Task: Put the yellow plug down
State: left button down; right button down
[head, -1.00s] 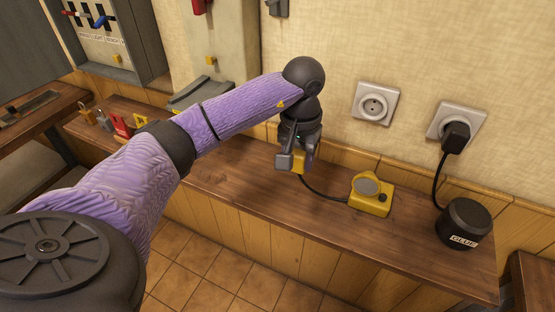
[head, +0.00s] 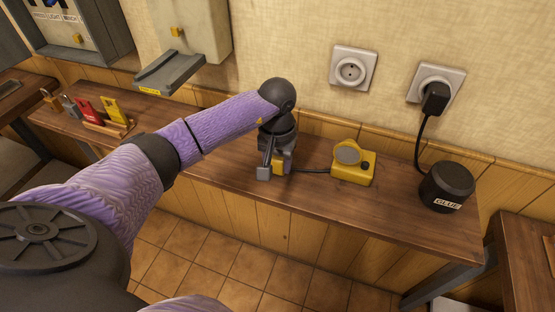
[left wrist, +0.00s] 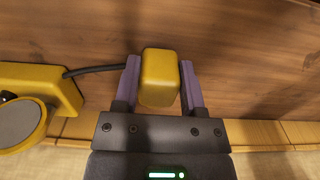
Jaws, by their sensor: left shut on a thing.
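The yellow plug (left wrist: 158,78) sits between the two fingers of my left gripper (left wrist: 160,85) in the left wrist view. My left gripper (head: 272,172) is shut on it, low at the wooden shelf (head: 225,195). In the head view the plug (head: 279,167) is mostly hidden by the gripper. A dark cord runs from the plug to the yellow device (head: 353,165) with a round grey disc, which stands on the shelf to the right. I cannot tell whether the plug touches the shelf. My right gripper is not in view.
A black round GLUE pot (head: 446,187) stands at the shelf's right end, its plug (head: 434,98) in the right wall socket. The left socket (head: 352,70) is empty. Several padlocks (head: 90,110) stand at the far left. Bare shelf lies left of my gripper.

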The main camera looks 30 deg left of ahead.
aim_at(277, 159)
pick_arm(q)
jog(key=shift+f, duration=0.2)
jog(key=shift+c, duration=0.8)
grip_release()
jog(key=shift+r+p, duration=0.75)
jog(key=shift+r, duration=0.1)
notch_tip(277, 159, up, 12)
jog(key=p, duration=0.1)
jog(key=shift+f, duration=0.15)
